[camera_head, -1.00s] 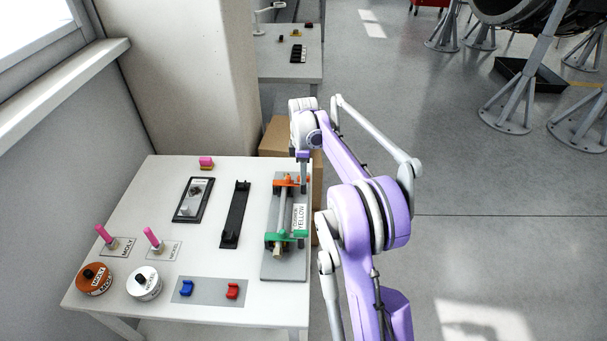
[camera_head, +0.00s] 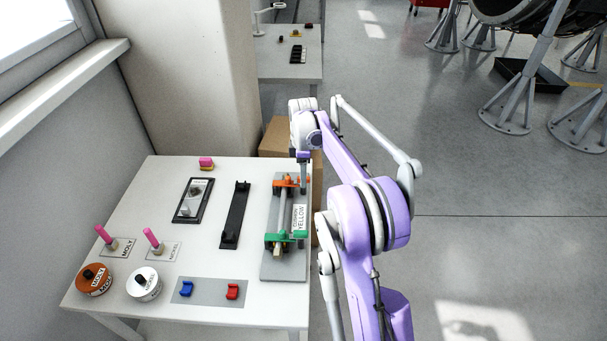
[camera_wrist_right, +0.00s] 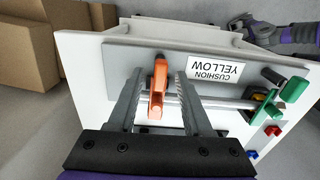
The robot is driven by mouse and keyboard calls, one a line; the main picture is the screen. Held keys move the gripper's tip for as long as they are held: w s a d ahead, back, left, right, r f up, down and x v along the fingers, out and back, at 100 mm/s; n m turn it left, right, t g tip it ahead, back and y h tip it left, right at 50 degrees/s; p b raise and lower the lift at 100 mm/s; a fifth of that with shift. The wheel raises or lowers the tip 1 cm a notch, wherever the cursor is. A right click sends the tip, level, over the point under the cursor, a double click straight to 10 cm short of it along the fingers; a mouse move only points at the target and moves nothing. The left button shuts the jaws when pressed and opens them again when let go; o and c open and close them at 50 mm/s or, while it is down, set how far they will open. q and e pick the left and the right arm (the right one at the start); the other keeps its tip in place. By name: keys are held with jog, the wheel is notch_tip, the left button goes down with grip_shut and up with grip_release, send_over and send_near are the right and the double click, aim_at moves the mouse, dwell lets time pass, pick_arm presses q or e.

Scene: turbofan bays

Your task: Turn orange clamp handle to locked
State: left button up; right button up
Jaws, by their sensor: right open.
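The orange clamp handle (camera_wrist_right: 158,88) stands between the two open fingers of my right gripper (camera_wrist_right: 160,95) in the right wrist view, with space on both sides. In the head view the orange clamp (camera_head: 286,183) is at the far end of the grey fixture plate (camera_head: 283,267), and my right gripper (camera_head: 303,178) is beside it. A metal rod (camera_wrist_right: 215,100) runs from the orange clamp to the green clamp (camera_wrist_right: 293,89). The green clamp (camera_head: 276,240) is at the plate's near end. My left gripper is not in view.
A "CUSHION YELLOW" label (camera_wrist_right: 214,70) lies on the fixture plate. A black holder (camera_head: 235,215) is left of the plate. Blue (camera_head: 186,288) and red (camera_head: 232,291) pieces sit at the table's front. Cardboard boxes (camera_wrist_right: 45,45) stand beyond the table.

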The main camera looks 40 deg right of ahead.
jog(key=shift+r, duration=0.1)
notch_tip(320, 180, up, 11)
jog(key=shift+p, duration=0.35)
jog(key=shift+f, duration=0.2)
jog(key=s+a+r+m+t, duration=0.25)
jog(key=s+a, duration=0.25)
jog(key=a, duration=0.5)
jog(key=s+a+f+m+t, duration=0.1)
jog(key=s+a+f+m, duration=0.1)
jog(key=s+a+f, duration=0.2)
jog(key=s+a+f+m+t, duration=0.1)
jog(key=s+a+f+m, duration=0.2)
jog(key=s+a, duration=0.3)
jog(key=s+a+f+m+t, duration=0.1)
jog(key=s+a+f, duration=0.4)
jog(key=s, duration=0.6)
jog(key=shift+s+a+f+m, duration=0.25)
jog(key=shift+a+m, duration=0.35)
jog(key=shift+m, duration=0.25)
